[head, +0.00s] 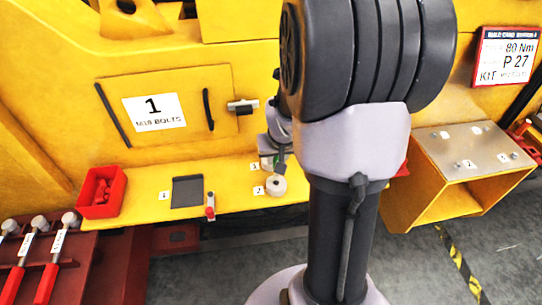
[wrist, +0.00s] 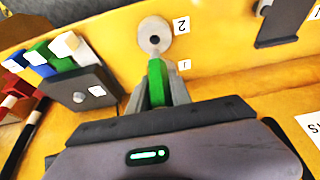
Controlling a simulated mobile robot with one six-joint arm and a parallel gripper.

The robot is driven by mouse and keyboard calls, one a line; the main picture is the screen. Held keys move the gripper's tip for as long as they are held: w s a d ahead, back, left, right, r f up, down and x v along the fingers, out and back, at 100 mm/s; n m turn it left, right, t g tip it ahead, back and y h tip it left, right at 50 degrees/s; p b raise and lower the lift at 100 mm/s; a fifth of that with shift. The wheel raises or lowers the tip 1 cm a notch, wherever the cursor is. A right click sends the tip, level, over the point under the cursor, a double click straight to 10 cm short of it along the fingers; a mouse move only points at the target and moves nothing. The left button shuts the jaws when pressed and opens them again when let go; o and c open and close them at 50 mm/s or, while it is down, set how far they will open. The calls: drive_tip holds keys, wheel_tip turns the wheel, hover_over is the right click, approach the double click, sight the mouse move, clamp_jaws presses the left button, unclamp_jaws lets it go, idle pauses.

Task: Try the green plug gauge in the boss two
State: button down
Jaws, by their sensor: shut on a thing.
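My gripper (wrist: 158,88) is shut on the green plug gauge (wrist: 157,76) in the wrist view, its green handle between the fingers. The gauge's pale tip points at the hole of a round pale boss (wrist: 142,33) beside a label reading 2. The tip overlaps the boss's near edge in this view; I cannot tell whether it touches. My arm hides most of the gripper there.
A dark block (wrist: 82,90) with several coloured-handled gauges stands left in the wrist view. Another boss (head: 266,162) sits just behind boss two. A red bin (head: 101,207), a dark plate (head: 187,191) and a red-handled tool (head: 210,207) are left along the yellow ledge (head: 235,193).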

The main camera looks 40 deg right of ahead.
sight(275, 180)
drive_tip(key=shift+f+b, duration=0.55)
drive_tip(key=shift+f, duration=0.65)
drive_tip(key=shift+a+f+b, duration=0.15)
drive_tip(key=shift+f+b, duration=1.85)
drive_tip(key=shift+b, duration=0.1)
idle(1.0)
idle(0.7)
drive_tip(key=c, duration=1.1)
unclamp_jaws()
drive_tip(key=w+d+r+p+v, duration=0.1)
drive_tip(key=p+v, duration=0.7)
drive_tip(key=v, duration=0.6)
drive_tip(key=w+d+p+v, duration=0.1)
drive_tip(key=w+p+v, duration=0.1)
drive_tip(key=p+v, duration=0.7)
drive_tip(key=v, duration=0.6)
drive_tip(key=shift+w+d+r, duration=0.15)
drive_tip(key=shift+w+d, duration=0.05)
drive_tip(key=shift+w, duration=0.15)
